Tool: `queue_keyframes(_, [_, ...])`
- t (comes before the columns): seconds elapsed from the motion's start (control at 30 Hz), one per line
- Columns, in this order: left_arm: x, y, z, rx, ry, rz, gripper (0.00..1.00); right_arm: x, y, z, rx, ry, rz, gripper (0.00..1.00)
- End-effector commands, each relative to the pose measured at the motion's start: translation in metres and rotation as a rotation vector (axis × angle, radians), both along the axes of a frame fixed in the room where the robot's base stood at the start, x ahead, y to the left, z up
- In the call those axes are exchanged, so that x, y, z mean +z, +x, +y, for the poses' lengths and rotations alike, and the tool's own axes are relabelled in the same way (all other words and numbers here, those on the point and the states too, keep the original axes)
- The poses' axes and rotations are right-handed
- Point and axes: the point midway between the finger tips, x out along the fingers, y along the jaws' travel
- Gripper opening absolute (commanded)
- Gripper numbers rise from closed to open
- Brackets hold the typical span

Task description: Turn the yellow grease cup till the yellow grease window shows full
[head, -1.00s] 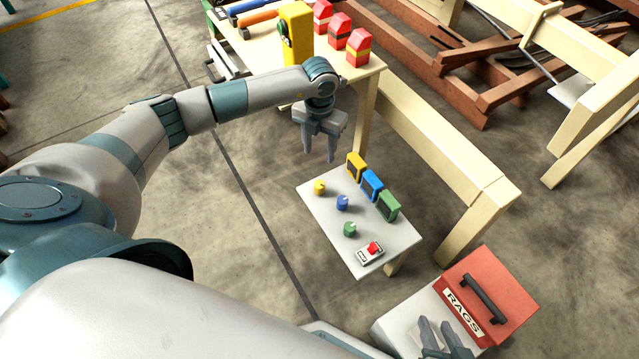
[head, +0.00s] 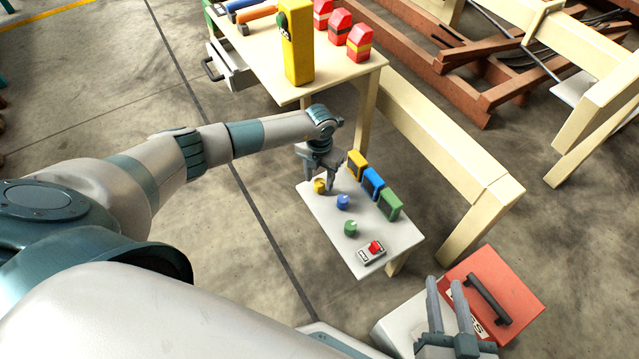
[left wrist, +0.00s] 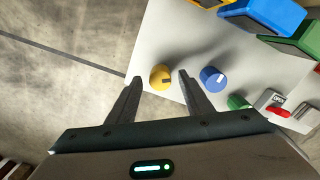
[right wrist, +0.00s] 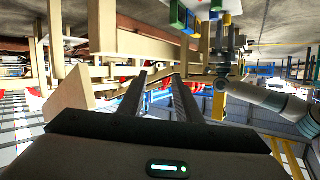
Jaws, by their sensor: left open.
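The yellow grease cup (head: 319,187) is a small round knob near the far left corner of a low white table. In the left wrist view it (left wrist: 160,78) shows a dark mark on top. My left gripper (head: 318,185) is open above it, with the cup between the two fingertips in the picture; I cannot tell whether they touch it. The yellow grease window (head: 357,166) is a yellow-framed box at the table's back edge; its level cannot be read, and the gripper is close beside it. My right gripper (head: 444,281) is open and empty near the red rag box.
A blue cup (head: 343,202) and a green cup (head: 350,228) stand in line with the yellow one, with blue (head: 372,184) and green (head: 389,205) windows behind. A red switch (head: 374,248) sits at the near end. The red rag box (head: 500,300) stands right.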

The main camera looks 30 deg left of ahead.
Motion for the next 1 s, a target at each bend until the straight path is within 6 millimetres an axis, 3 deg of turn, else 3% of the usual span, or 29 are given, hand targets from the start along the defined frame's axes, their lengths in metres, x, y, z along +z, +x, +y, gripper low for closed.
queue_keyframes(0.2, [-0.018,0.0,-0.001,0.001,-0.001,0.001,0.46,0.013,0.004,0.004,-0.001,0.021,-0.074,0.31])
queue_keyframes(0.57, [-0.021,0.0,0.0,0.0,0.0,0.0,0.46,0.016,0.004,0.004,-0.001,0.026,-0.09,0.31])
queue_keyframes(0.77, [-0.021,0.0,0.0,0.0,0.0,0.0,0.05,0.016,0.004,0.004,-0.002,0.026,-0.09,0.31])
queue_keyframes(1.0, [-0.021,0.0,0.0,-0.01,0.0,0.0,0.05,0.016,0.005,0.004,-0.002,0.026,-0.091,0.31])
